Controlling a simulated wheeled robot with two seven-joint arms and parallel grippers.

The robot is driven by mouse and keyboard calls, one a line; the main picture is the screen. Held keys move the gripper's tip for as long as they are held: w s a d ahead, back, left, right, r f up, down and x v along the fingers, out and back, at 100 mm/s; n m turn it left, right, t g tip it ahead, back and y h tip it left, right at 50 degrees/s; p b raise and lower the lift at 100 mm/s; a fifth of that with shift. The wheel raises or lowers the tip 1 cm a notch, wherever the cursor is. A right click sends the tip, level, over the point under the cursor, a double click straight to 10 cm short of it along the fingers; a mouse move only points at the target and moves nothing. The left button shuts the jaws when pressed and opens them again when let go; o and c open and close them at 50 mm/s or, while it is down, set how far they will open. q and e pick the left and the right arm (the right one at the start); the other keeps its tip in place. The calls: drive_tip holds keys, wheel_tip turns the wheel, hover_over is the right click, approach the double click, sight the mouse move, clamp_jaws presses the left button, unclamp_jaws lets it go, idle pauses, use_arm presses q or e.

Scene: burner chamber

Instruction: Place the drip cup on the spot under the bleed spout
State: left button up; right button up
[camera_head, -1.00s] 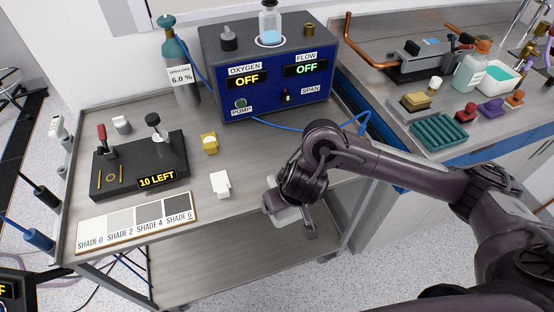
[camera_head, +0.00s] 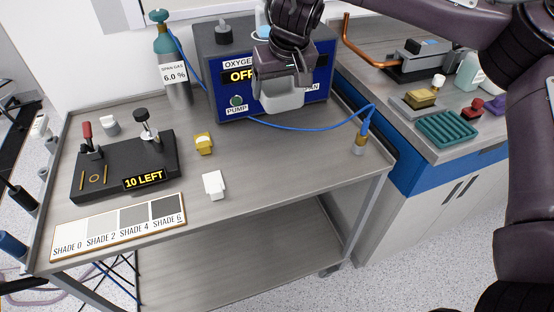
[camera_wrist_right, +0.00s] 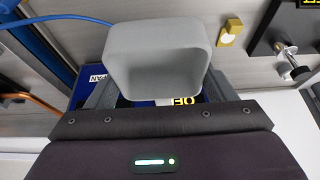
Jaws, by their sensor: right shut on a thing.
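A pale grey open-topped cup, which looks like the drip cup (camera_head: 283,101), is held in my right gripper (camera_head: 282,80). The gripper is shut on it, in front of the blue analyser box in the head view. In the right wrist view the cup (camera_wrist_right: 155,55) sits between the fingers, its hollow turned partly to the camera. A bent copper pipe (camera_head: 346,36) rises at the back right; I cannot tell whether it is the bleed spout. No marked spot under a spout is clear to me. My left gripper is not in view.
The analyser (camera_head: 228,92) stands at the back of the cart (camera_head: 270,170). A blue hose (camera_head: 310,122) ends in a brass fitting (camera_head: 360,145) at the cart's right. The counter holds a green ribbed tray (camera_head: 446,130) and a yellow block (camera_head: 420,98). The cart's middle front is clear.

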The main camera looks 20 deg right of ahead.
wheel_tip(320, 180, down, 16)
drive_tip(key=b, duration=0.4)
drive_tip(key=shift+f+b, duration=0.2)
drive_tip(key=shift+b, duration=0.15)
wheel_tip(320, 180, down, 2)
drive_tip(key=shift+f+b, duration=0.25)
drive_tip(key=shift+b, duration=0.4)
drive_tip(key=shift+w+f, duration=0.1)
drive_tip(key=shift+f, duration=0.3)
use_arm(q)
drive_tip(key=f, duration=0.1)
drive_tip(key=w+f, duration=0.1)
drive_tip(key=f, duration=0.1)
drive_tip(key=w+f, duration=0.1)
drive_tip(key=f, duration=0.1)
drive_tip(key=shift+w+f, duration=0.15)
use_arm(e)
drive_tip(key=shift+d, duration=0.1)
drive_tip(key=o, duration=1)
